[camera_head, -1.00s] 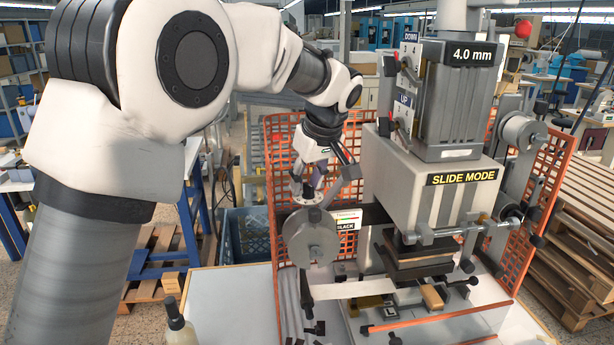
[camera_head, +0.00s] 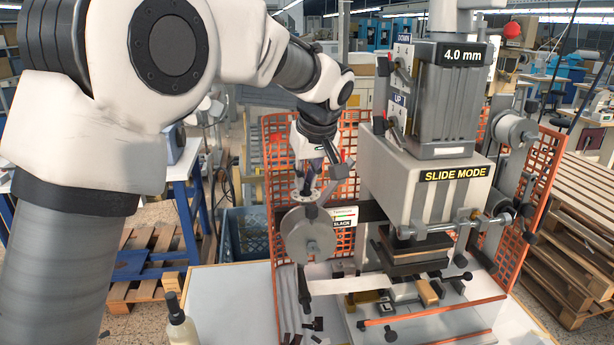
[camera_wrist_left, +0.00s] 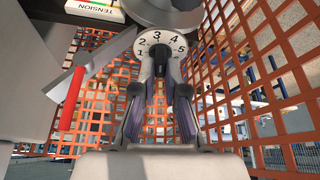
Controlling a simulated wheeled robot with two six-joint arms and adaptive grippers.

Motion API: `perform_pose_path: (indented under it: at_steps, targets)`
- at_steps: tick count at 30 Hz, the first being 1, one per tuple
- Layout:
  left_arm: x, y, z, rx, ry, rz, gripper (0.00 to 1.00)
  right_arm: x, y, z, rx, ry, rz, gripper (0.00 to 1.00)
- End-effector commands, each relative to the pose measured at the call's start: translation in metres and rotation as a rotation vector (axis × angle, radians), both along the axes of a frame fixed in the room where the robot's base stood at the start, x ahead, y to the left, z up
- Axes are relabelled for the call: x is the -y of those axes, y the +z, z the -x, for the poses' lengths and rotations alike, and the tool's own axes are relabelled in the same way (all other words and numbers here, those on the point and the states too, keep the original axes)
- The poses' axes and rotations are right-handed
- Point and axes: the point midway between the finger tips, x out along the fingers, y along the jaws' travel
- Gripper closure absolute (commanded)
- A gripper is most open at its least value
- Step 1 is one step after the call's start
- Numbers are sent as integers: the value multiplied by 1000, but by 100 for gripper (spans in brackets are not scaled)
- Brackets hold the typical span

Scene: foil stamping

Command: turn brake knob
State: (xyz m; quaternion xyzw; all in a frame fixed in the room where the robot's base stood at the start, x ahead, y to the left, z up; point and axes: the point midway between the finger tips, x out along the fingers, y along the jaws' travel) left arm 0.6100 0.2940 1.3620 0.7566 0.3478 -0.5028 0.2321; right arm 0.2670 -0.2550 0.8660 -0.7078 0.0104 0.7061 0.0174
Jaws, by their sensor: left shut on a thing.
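The brake knob (camera_wrist_left: 160,54) is a small dark knob in front of a round white dial with black numbers from 1 to 5, seen at top middle in the left wrist view. In the head view the dial (camera_head: 306,194) shows just above the grey foil reel (camera_head: 308,236). My left gripper (camera_wrist_left: 160,74) is shut on the knob, one finger on each side, and its fingers hide part of it. In the head view the left gripper (camera_head: 310,176) points down at the dial. My right gripper is not in view.
The stamping press (camera_head: 430,190) stands right of the reel. A tension label (camera_head: 344,217) is beside the reel. Orange mesh guards (camera_head: 540,190) stand around the press. A bottle (camera_head: 180,322) stands on the white table (camera_head: 230,300) at front left.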

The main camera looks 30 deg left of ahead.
Motion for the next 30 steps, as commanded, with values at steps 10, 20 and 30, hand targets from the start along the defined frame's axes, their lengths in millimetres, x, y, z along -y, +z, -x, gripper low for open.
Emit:
perform_pose_path:
  at_steps: [10,20,30]
  targets:
    - [0,-1,1,-6,-285,1,100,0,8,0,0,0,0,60]
    - [0,-2,0,-8,-513,0,100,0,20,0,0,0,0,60]
    - [0,-3,0,-7,-606,-1,100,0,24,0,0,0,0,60]
